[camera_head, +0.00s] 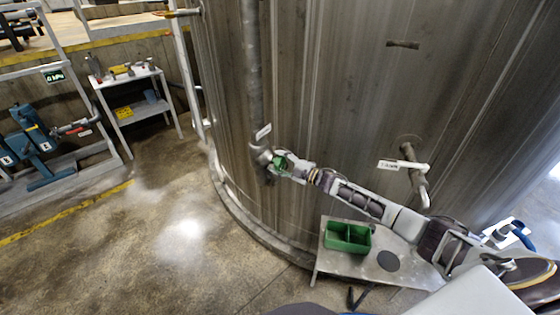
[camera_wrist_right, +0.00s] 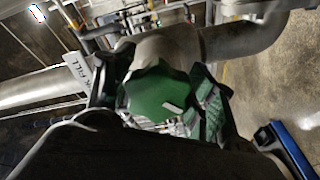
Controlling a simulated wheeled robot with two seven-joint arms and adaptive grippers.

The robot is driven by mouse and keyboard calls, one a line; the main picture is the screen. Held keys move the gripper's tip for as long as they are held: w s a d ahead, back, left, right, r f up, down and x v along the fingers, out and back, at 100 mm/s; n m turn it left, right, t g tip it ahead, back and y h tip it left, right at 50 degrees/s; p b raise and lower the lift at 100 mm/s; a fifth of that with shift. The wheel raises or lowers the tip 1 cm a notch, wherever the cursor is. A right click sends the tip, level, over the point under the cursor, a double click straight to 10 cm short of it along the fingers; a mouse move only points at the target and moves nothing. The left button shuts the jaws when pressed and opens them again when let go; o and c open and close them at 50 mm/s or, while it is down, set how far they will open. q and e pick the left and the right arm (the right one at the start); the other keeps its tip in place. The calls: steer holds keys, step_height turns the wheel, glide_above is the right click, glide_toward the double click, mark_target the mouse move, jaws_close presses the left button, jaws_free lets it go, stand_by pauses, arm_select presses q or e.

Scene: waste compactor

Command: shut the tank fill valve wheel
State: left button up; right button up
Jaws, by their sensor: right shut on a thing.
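The tank fill valve wheel (camera_wrist_right: 158,92) is green and shows large in the right wrist view, on the end of a grey pipe fitting (camera_wrist_right: 165,45). A white tag (camera_wrist_right: 84,72) reading "FILL" is beside it. In the head view the green wheel (camera_head: 279,161) is small, at the bottom of the tank's vertical pipe (camera_head: 251,70). My right gripper (camera_head: 283,163) reaches it from the right and is shut on it. Its fingers lie on either side of the wheel in the wrist view (camera_wrist_right: 160,100). My left gripper is not in view.
The big tank wall (camera_head: 330,100) fills the middle. A second pipe outlet (camera_head: 418,180) with a tag sticks out at the right. A low metal table (camera_head: 318,262) holds a green divided bin (camera_head: 347,237). A white shelf cart (camera_head: 128,78) stands at left.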

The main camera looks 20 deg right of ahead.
steer(key=m+p, duration=0.1)
steer(key=m, duration=0.5)
steer(key=shift+s+a+f+m+p, duration=0.1)
steer(key=shift+a+m+p, duration=0.05)
steer(key=shift+m+p, duration=0.2)
steer(key=m+p, duration=0.1)
steer(key=m, duration=0.2)
steer(key=shift+m, duration=0.25)
steer(key=m, duration=0.3)
steer(key=shift+s+a+m+p, duration=0.15)
steer(key=shift+m+p, duration=0.15)
steer(key=m, duration=0.3)
steer(key=shift+a, duration=0.1)
steer(key=m, duration=0.4)
steer(key=shift+s+a+p, duration=0.1)
steer(key=shift+p, duration=0.2)
steer(key=m, duration=0.6)
steer(key=shift+s+a, duration=0.1)
steer(key=shift+m, duration=0.3)
